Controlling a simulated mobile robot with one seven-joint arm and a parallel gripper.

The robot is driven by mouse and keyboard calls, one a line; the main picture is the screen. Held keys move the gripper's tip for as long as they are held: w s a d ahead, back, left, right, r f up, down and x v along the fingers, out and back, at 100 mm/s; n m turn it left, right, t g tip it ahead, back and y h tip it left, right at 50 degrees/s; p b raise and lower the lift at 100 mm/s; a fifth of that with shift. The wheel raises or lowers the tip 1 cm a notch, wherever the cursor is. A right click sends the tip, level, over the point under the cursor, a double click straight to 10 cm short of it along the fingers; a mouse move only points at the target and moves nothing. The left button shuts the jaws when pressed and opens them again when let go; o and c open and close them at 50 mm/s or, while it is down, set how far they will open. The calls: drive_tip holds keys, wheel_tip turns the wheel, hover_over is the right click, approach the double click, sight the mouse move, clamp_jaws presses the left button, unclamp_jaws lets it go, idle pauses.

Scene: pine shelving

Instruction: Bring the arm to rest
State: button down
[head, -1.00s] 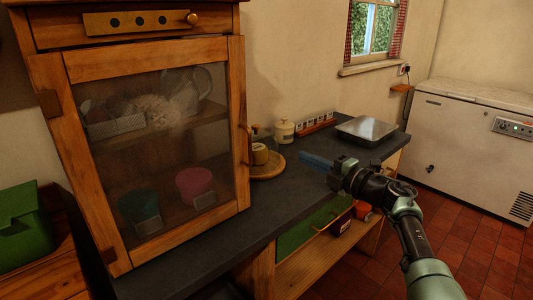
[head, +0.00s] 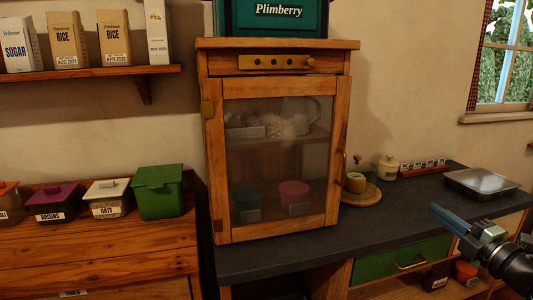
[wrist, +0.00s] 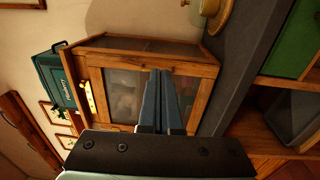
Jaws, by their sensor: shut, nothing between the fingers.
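My gripper (head: 449,217) is at the right of the head view, in front of the dark worktop (head: 300,247) and clear of everything. Its two blue fingers are together with nothing between them. In the wrist view my gripper (wrist: 162,75) points toward the wooden cabinet (wrist: 200,68), which looks tilted there. The same cabinet (head: 215,150) stands upright on the worktop in the head view, with its mesh-like door shut.
A silver tray (head: 481,183) lies on the worktop behind my gripper. A round board (head: 368,197) with a cup (head: 356,182) is right of the cabinet. A green drawer (head: 385,265) is shut below. Lidded tubs, including a green one (head: 159,195), stand left.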

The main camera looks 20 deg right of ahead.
drive_tip(key=w+a+r+t, duration=0.2)
drive_tip(key=w+a+r, duration=0.5)
drive_tip(key=w, duration=0.2)
drive_tip(key=w+a+r+m+t, duration=0.2)
drive_tip(key=a+r+m+t, duration=0.1)
drive_tip(key=a+r, duration=0.65)
drive_tip(key=w+a+r+m+t, duration=0.2)
drive_tip(key=w+a+r+t, duration=0.1)
drive_tip(key=a+r, duration=0.6)
drive_tip(key=s+a+r+m+h, duration=0.3)
drive_tip(key=s+a+m, duration=0.15)
drive_tip(key=a, duration=0.35)
drive_tip(key=s+a+r+m+h, duration=0.2)
drive_tip(key=s+a+r+m, duration=0.25)
drive_tip(key=a, duration=0.25)
drive_tip(key=s+a+m+y, duration=0.3)
drive_tip(key=s+a+y, duration=0.4)
drive_tip(key=s+a, duration=0.7)
wheel_tip(320, 180, up, 13)
drive_tip(key=p, duration=1.3)
drive_tip(key=shift+r+t, duration=0.15)
drive_tip(key=shift+t, duration=0.25)
